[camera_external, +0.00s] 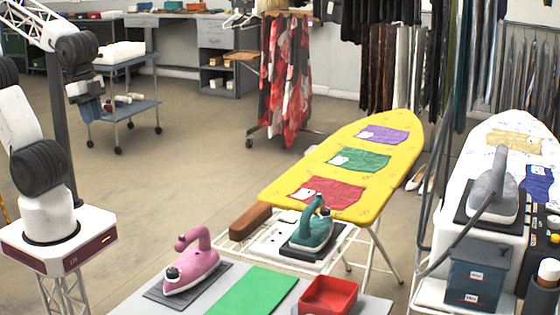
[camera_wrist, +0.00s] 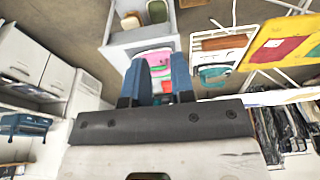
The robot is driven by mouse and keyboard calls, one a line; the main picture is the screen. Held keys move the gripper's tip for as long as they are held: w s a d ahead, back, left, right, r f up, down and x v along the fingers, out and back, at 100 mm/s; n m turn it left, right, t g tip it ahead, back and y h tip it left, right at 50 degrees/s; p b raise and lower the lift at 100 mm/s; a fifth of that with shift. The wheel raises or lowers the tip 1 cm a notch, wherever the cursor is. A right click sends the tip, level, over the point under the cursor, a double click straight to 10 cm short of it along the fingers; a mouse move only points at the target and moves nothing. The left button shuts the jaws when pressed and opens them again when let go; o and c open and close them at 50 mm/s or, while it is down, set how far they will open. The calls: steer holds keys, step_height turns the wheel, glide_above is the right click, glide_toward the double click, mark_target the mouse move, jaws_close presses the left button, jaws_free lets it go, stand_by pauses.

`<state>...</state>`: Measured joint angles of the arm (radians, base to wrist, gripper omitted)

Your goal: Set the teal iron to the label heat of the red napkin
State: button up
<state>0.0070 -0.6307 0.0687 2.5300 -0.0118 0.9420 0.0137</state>
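The teal iron (camera_external: 312,230) stands on a dark plate on a white panel, at the front end of the yellow ironing board (camera_external: 400,133). It also shows small in the wrist view (camera_wrist: 213,73). Its heat setting is too small to read. The red napkin (camera_external: 335,195) lies flat on the near part of the board, with a small pale label at its left; the label's marking cannot be read. My gripper (camera_external: 93,106) hangs in the air at upper left, far from the iron. In the wrist view its two blue fingers (camera_wrist: 157,84) are apart and nothing is held between them.
A pink iron (camera_external: 191,263), a green mat (camera_external: 246,302) and a red tray (camera_external: 328,296) are on the front table. A brown block (camera_external: 250,220) lies left of the teal iron. Green and purple napkins lie farther up the board. A grey iron (camera_external: 491,190) stands at right.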

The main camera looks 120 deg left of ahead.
steer(key=o, duration=0.5)
steer(key=shift+w+a+r+n, duration=0.1)
steer(key=shift+w+r+n, duration=0.15)
steer(key=shift+w, duration=0.35)
steer(key=shift+o, duration=0.6)
steer(key=w+a+n, duration=0.1)
steer(key=w+n, duration=0.2)
steer(key=w, duration=0.4)
steer(key=w+a+r+n+h, duration=0.1)
steer(key=w+a+n, duration=0.1)
steer(key=w, duration=0.6)
steer(key=shift+a+r+n+g, duration=0.15)
steer(key=shift+r+n+g, duration=0.15)
steer(key=shift+n, duration=0.35)
steer(key=n+h, duration=0.3)
steer(key=n, duration=1.5)
glide_above(325, 209)
steer(key=s+a, duration=0.2)
steer(key=a, duration=0.1)
step_height(325, 209, down, 21)
steer(key=shift+a, duration=0.1)
steer(key=shift+y, duration=0.3)
steer(key=shift+x, duration=3.85)
steer(key=shift+w, duration=0.2)
